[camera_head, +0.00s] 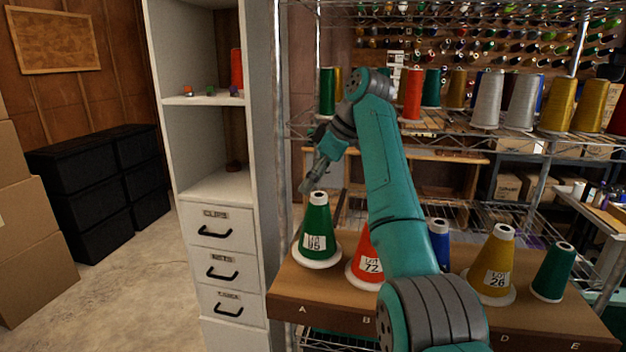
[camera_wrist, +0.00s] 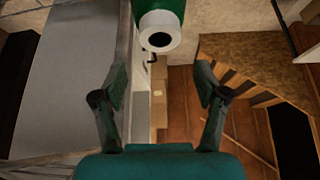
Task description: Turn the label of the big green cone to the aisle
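A green cone (camera_head: 317,228) with a white tip and white base stands upright at the left end of the brown board, above letter A. Its white label, reading 95, faces the head camera. A smaller-looking green cone (camera_head: 553,272) stands at the right end near letter E, with no label visible. My gripper (camera_head: 306,186) is just above and slightly left of the left green cone's tip. In the wrist view my gripper (camera_wrist: 161,80) is open and empty. A green cone's white tip (camera_wrist: 158,42) shows beyond the fingers, not between them.
A red cone (camera_head: 364,262) labelled 72 stands close right of the left green cone. My arm partly hides the row. Blue (camera_head: 440,245) and yellow (camera_head: 491,265) cones stand farther right. A white cabinet (camera_head: 228,240) stands at left; wire shelves with cones rise behind.

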